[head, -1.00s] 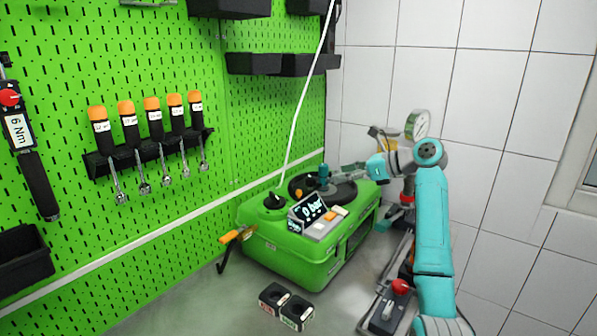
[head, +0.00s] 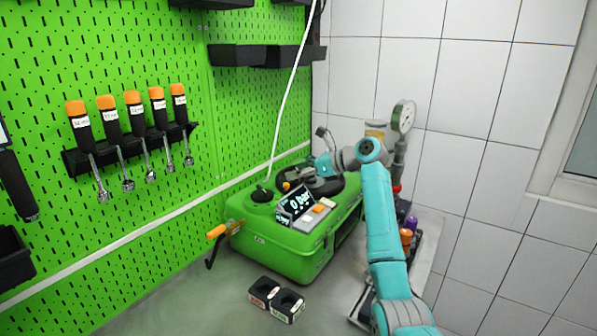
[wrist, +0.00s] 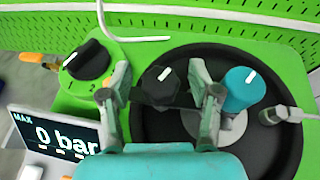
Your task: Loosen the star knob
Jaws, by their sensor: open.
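In the wrist view, a black lobed knob (wrist: 161,86), which looks like the star knob, has a short pale mark on it. It sits at the left edge of a round black recess on top of the green pump case (head: 285,245). My gripper (wrist: 160,76) is open, one finger on each side of this knob. The fingers look apart from it, but their height above it is unclear. In the head view my gripper (head: 312,174) is over the case top and hides part of the recess.
A teal knob (wrist: 244,88) stands close to the right finger. A black selector knob (wrist: 88,61) is left of the left finger. A display (wrist: 54,132) reads 0 bar. A white hose (head: 290,100) rises from the case. A pressure gauge (head: 403,116) stands behind my arm.

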